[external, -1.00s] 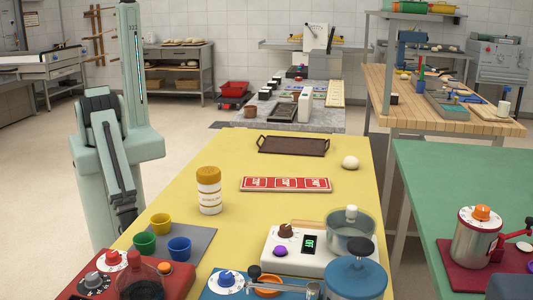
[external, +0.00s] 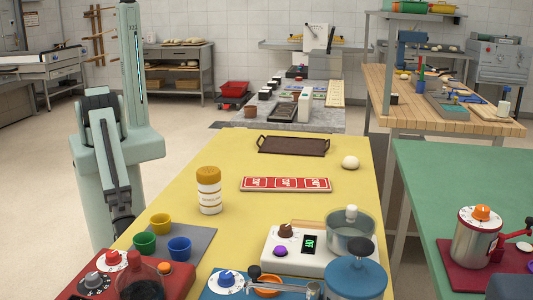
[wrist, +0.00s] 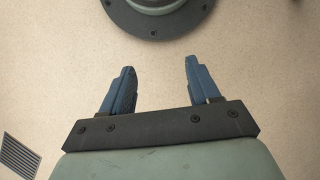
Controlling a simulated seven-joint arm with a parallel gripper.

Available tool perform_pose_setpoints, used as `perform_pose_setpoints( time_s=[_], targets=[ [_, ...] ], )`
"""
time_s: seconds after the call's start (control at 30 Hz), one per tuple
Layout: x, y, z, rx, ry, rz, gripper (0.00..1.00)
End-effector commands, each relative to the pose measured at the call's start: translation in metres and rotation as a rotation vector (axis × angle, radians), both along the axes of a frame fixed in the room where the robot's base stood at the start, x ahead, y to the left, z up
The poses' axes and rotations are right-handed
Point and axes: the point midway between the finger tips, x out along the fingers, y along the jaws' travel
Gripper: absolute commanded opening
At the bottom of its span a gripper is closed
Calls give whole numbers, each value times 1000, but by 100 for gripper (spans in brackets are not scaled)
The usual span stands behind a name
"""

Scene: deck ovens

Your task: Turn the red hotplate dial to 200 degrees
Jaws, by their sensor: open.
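The red hotplate (external: 180,281) is at the near left corner of the yellow table, cut off by the bottom edge of the external view. It carries a red dial (external: 113,257) on a white scale disc, a dark grey dial (external: 93,281) and an orange button (external: 165,267). A dark-knobbed glass vessel (external: 143,289) stands on it. The dial marks are too small to read. My gripper (wrist: 155,92) is open and empty over bare floor in the wrist view. In the external view my arm hangs left of the table, behind the hotplate, clear of the dials.
Green, yellow and blue cups (external: 179,248) stand beyond the hotplate. A blue device (external: 228,287) with a blue dial is to its right, and a white device (external: 276,267) with a display is beyond that. A jar (external: 208,190) stands mid-table. The table's left edge is beside my arm.

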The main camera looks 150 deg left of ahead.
Motion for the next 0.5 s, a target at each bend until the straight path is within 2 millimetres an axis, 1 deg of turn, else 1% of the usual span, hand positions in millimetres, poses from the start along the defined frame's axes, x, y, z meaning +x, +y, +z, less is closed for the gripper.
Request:
perform_pose_setpoints(
  time_s=[0.03,0.1,0.27,0.3,0.5],
  targets=[
    [21,-8,2,-1,-21,-10,61],
    [44,-18,9,-3,-47,-20,61],
    [95,-45,27,-11,-101,-44,61],
    [108,-52,33,-13,-116,-49,61],
    [167,-91,65,-32,-183,-72,61]
  ],
)
